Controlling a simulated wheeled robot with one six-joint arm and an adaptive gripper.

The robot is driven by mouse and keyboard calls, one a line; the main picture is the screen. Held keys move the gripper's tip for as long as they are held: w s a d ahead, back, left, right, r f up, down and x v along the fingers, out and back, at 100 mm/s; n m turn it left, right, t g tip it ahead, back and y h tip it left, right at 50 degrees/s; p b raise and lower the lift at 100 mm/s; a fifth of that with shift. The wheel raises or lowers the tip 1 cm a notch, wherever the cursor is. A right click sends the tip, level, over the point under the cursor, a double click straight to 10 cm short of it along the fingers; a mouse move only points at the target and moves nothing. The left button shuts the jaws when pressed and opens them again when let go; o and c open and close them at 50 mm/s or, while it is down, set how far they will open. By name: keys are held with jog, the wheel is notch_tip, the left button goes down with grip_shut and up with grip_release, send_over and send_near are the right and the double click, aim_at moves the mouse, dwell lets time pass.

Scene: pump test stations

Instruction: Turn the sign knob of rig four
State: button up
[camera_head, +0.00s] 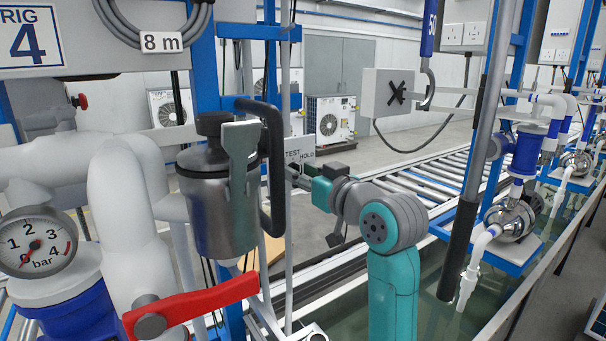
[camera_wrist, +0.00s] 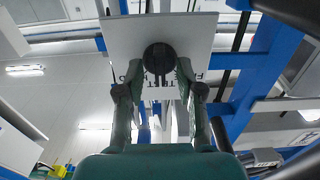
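The rig four sign (camera_head: 299,150) is a pale plate reading TEST and HOLD, partly hidden behind a black pipe in the head view. In the wrist view the sign (camera_wrist: 120,42) fills the upper middle, with a round dark knob (camera_wrist: 159,58) on its face. My gripper (camera_wrist: 160,78) is open, with its two green fingers to the left and right of the knob and gaps between. Contact cannot be seen. In the head view my gripper (camera_head: 302,178) is at the sign's lower part, and the knob is hidden there.
A metal canister (camera_head: 213,205) with a black loop handle, a red lever (camera_head: 190,305) and a pressure gauge (camera_head: 37,243) stand close at left. The RIG 4 board (camera_head: 30,40) hangs above. A grey vertical pole (camera_head: 478,150) stands to the right of my arm.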

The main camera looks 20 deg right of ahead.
jog(key=shift+s, duration=0.15)
jog(key=v, duration=1.1)
jog(key=shift+s, duration=0.4)
jog(key=shift+d, duration=0.15)
notch_tip(320, 180, down, 19)
jog(key=s+m+h, duration=0.2)
jog(key=m, duration=0.2)
jog(key=s+a+f+m+h, duration=0.1)
jog(key=s+f, duration=0.3)
jog(key=f, duration=0.3)
jog(key=s+a+f+h, duration=0.1)
jog(key=s+f, duration=0.4)
jog(key=f, duration=0.2)
jog(key=s+f+g+h, duration=0.1)
jog(key=s+f, duration=0.3)
jog(key=s, duration=0.3)
jog(key=s+f+g, duration=0.1)
jog(key=s+f, duration=0.3)
jog(key=s, duration=0.2)
jog(key=s+a+n, duration=0.2)
jog(key=s, duration=1.6)
jog(key=shift+f+g, duration=0.3)
jog(key=shift+f, duration=0.1)
